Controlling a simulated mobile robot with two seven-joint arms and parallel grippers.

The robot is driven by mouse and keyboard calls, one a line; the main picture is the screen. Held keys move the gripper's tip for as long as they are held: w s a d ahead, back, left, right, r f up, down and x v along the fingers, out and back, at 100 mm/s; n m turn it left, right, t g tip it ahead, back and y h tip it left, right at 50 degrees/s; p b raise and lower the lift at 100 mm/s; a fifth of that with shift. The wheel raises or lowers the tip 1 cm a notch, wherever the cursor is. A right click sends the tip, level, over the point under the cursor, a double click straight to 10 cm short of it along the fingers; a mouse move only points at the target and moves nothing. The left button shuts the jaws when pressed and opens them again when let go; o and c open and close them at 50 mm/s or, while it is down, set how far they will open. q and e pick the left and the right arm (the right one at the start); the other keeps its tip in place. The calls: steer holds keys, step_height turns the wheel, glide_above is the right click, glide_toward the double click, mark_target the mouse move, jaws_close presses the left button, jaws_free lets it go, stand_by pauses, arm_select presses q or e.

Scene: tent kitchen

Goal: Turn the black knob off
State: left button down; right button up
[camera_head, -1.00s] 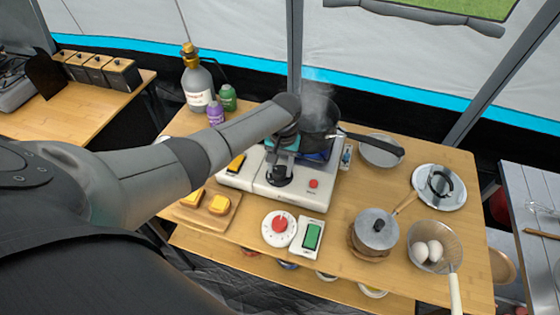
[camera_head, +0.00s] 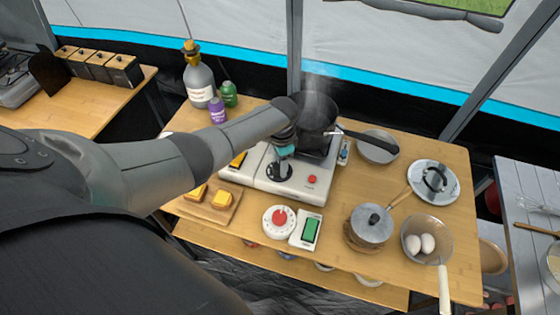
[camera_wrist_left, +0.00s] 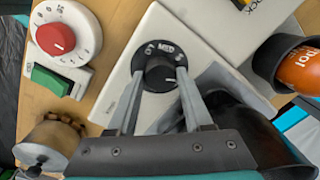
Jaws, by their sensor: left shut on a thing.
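The black knob (camera_wrist_left: 158,75) sits on a dark round dial marked "MED" on the white stove (camera_wrist_left: 195,50). In the head view the stove (camera_head: 302,190) stands on the wooden table, and my left gripper (camera_head: 282,168) comes down onto its dial from above. In the left wrist view the fingers of my left gripper (camera_wrist_left: 159,72) lie on either side of the knob and are shut on it. The knob's white mark points toward the lower right in that view. A dark pot (camera_head: 318,112) stands on the burner and steams. My right gripper is not in view.
A red button (camera_head: 312,179) is on the stove's right part. A red-knobbed timer (camera_head: 280,221) and a green-switched box (camera_head: 309,231) lie in front. A saucepan (camera_head: 370,228) and an egg strainer (camera_head: 425,241) stand to the right. Bottles (camera_head: 199,88) stand behind.

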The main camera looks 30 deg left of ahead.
arm_select(q)
steer(key=m, duration=0.5)
steer(key=shift+m, duration=0.3)
stand_by(0.5)
steer(key=shift+c, duration=1.6)
jaws_free()
steer(key=shift+r, duration=0.1)
steer(key=shift+r, duration=0.35)
step_height(320, 180, up, 14)
steer(key=p, duration=0.3)
steer(key=shift+s+d+r, duration=0.2)
steer(key=shift+s, duration=0.25)
